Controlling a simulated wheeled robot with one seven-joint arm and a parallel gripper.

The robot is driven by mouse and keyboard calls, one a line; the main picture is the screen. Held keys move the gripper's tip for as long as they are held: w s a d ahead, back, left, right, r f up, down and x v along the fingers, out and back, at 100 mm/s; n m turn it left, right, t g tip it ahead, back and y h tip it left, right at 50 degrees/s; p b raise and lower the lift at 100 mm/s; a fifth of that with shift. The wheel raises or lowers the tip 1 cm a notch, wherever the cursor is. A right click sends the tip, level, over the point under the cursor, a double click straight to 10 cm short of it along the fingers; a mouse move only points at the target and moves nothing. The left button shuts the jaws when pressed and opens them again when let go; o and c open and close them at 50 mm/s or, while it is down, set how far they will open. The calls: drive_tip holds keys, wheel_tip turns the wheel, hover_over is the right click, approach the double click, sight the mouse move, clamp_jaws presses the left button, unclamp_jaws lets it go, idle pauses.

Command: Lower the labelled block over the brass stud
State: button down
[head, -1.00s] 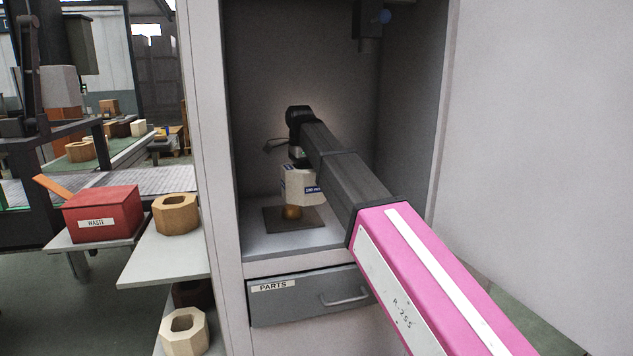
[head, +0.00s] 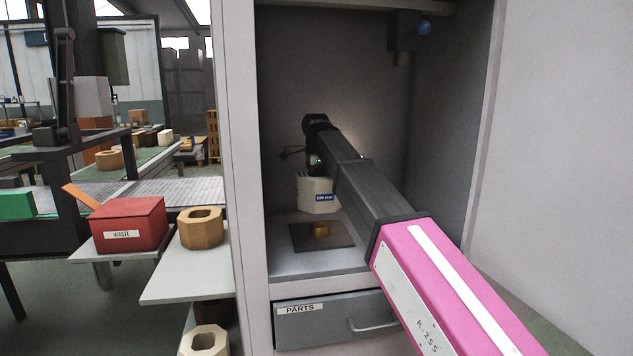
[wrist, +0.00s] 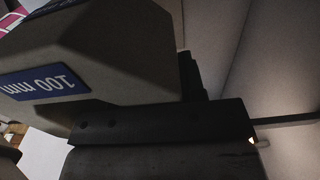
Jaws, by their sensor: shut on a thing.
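The labelled block (head: 317,206), pale with a blue "100 mm" label, hangs inside the cabinet. It sits above the brass stud (head: 320,231), with a small gap between its underside and the stud's top. The wrist view shows the block (wrist: 110,50) close up beside a dark jaw (wrist: 160,125). The stud does not show there.
The cabinet's side walls stand close on both sides of my arm. A drawer marked PARTS (head: 325,319) is below. To the left are a red WASTE box (head: 125,218) and an octagonal wooden ring (head: 201,232) on shelves.

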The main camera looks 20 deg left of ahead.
drive_tip(key=shift+f, duration=2.8)
drive_tip(key=shift+f, duration=2)
drive_tip(key=c, duration=0.6)
unclamp_jaws()
drive_tip(key=shift+r, duration=4.5)
